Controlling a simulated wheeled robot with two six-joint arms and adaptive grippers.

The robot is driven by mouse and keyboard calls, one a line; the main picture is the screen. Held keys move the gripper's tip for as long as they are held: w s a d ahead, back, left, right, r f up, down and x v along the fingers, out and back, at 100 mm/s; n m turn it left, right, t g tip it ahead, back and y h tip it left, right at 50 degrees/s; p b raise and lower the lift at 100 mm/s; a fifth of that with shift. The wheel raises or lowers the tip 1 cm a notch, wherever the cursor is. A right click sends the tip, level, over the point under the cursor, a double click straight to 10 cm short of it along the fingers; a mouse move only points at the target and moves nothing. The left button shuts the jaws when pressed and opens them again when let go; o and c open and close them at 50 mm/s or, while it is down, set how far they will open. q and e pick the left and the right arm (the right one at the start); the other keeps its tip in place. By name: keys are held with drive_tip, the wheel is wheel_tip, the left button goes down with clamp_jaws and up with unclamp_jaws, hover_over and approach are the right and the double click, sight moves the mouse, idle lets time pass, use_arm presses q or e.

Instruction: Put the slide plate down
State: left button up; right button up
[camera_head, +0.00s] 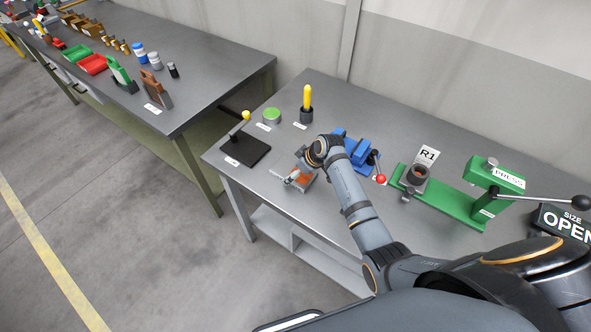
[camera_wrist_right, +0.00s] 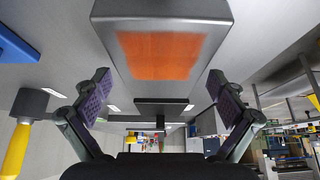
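A grey block with an orange face, which looks like the slide plate (camera_wrist_right: 160,55), fills the top middle of the right wrist view. In the head view its grey and orange parts (camera_head: 304,179) show at the table's front edge, partly hidden by my right arm. My right gripper (camera_wrist_right: 158,82) is open, its two purple-padded fingers apart on either side of the block with gaps visible. In the head view my right gripper (camera_head: 297,176) is low over the block. I cannot tell whether the block rests fully on the table. My left gripper is not in view.
On the grey table (camera_head: 345,110) stand a black plate with a yellow-knobbed post (camera_head: 248,150), a green-topped disc (camera_head: 272,115), a yellow-handled tool (camera_head: 307,104), a blue vise (camera_head: 352,148) and a green press (camera_head: 450,205). A second table (camera_head: 190,65) with several parts stands left.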

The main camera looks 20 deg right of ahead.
drive_tip(key=shift+r, duration=0.2)
drive_tip(key=b+v, duration=0.1)
drive_tip(key=v, duration=1.1)
